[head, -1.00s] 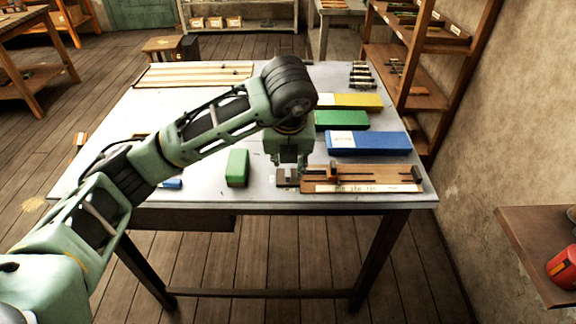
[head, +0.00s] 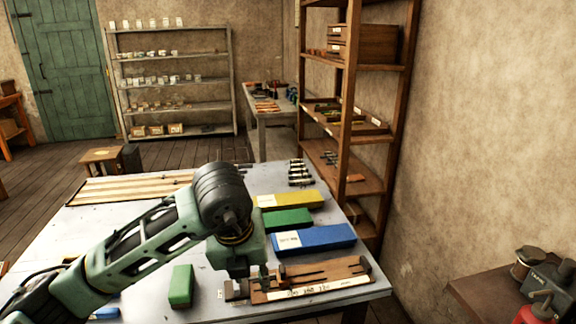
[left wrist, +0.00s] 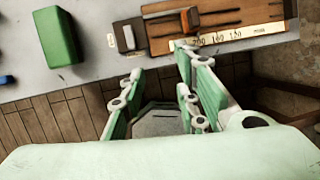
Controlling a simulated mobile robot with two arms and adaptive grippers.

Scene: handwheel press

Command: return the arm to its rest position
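My left arm (head: 145,245) reaches in from the lower left of the head view, out over the worktable. Its gripper (head: 250,278) points down by the left end of a wooden measuring board; the wrist partly hides it there. In the left wrist view the fingers (left wrist: 158,65) stand apart with nothing between them, and floor boards show past the table's front edge. The board (head: 330,270) with its number scale lies beyond the fingertips in the wrist view (left wrist: 235,18). My right gripper is in neither view.
A green block (head: 181,286) lies left of the gripper. Blue (head: 325,237), green (head: 285,220) and yellow (head: 297,199) boxes lie behind it. Wooden strips (head: 130,188) lie at the back left. A shelf (head: 350,110) and wall stand right.

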